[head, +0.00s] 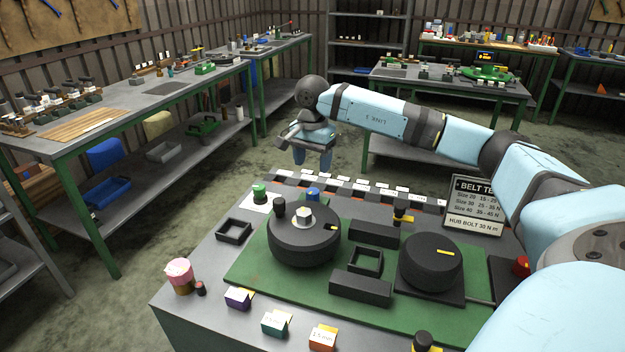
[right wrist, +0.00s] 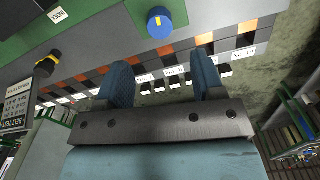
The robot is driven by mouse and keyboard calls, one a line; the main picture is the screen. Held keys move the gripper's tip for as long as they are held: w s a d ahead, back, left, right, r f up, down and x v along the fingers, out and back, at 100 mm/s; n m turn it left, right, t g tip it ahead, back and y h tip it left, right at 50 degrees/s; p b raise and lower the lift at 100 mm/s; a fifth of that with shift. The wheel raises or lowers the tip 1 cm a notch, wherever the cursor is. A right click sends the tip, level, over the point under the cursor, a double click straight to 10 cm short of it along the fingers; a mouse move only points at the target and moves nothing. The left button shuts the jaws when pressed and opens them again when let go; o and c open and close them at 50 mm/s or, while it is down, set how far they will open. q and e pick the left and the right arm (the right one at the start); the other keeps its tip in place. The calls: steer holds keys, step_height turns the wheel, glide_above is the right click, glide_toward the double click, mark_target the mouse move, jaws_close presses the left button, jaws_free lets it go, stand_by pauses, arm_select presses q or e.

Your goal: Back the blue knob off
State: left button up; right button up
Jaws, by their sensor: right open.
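The blue knob (head: 313,193) sits at the back edge of the bench, just behind the large black disc (head: 304,236), which partly hides its base. In the right wrist view the blue knob (right wrist: 160,22) has a yellow mark on its face and lies beyond the fingertips, apart from them. My right gripper (head: 312,162) hangs above and behind the knob with its fingers pointing down. It is open and empty, and both fingers show apart in the right wrist view (right wrist: 160,66). My left gripper is out of view.
A green plate (head: 251,277) on the bench carries a second black disc (head: 430,262) and black blocks. A row of labelled slots (head: 365,188) runs along the back edge. A belt sign (head: 474,205) stands at right. A green knob (head: 259,191) sits at back left.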

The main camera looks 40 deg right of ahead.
steer(key=shift+r, duration=2.25)
